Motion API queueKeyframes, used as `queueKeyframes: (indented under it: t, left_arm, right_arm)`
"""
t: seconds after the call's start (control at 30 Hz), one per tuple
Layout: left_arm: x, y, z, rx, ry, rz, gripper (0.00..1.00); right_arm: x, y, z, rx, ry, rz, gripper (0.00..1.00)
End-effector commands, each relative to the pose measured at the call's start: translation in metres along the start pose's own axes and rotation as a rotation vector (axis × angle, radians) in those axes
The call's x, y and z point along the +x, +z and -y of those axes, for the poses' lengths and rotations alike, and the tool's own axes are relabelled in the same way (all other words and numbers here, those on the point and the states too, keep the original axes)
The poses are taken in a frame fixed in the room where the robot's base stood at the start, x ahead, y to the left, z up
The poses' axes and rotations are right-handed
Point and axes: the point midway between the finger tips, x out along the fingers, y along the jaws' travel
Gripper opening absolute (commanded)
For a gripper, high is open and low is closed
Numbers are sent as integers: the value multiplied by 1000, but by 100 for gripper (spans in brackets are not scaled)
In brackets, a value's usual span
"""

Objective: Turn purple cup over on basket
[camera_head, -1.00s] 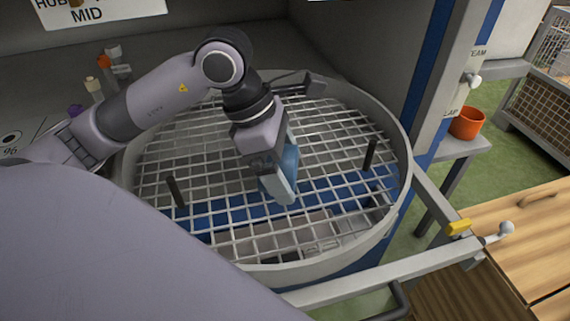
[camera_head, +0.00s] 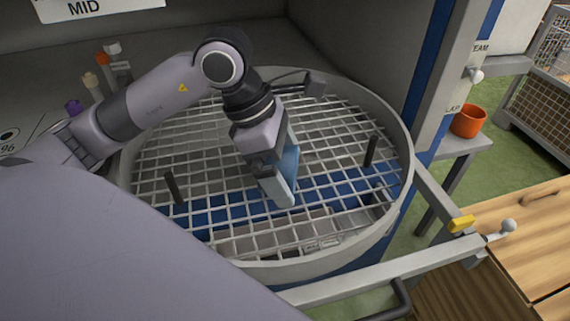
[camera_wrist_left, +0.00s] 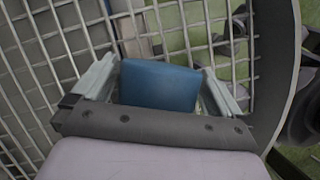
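My left gripper (camera_head: 282,178) hangs fingers-down over the round wire basket (camera_head: 395,120), near its middle. In the left wrist view, a smooth blue object (camera_wrist_left: 160,86) fills the gap between the two pale fingers, which flank it and appear to touch it. It looks blue rather than purple. Its mouth and base cannot be made out, nor whether it touches the mesh. A small purple item (camera_head: 73,106) stands at the left, beyond the basket, partly behind my arm; I cannot tell if it is a cup. My right gripper is not in view.
Two dark posts (camera_head: 174,188) (camera_head: 371,151) rise from the mesh. A dark bracket (camera_head: 314,85) sits by the back rim. Small bottles (camera_head: 102,60) stand at the left. An orange pot (camera_head: 467,121) is at the right. The mesh around my gripper is clear.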

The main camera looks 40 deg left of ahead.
Motion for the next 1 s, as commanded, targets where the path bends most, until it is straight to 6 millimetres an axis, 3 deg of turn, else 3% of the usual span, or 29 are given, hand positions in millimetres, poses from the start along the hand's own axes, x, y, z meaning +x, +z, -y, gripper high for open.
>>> queueKeyframes:
  t: [0.13,0.53,1.0]
  left_arm:
    - [-3,0,0,0,2,0,100]
    - [-65,0,-1,0,3,1,100]
    - [-72,0,0,0,0,0,100]
  right_arm:
    - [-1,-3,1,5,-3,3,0]
    - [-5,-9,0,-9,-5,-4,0]
    - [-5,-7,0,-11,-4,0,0]
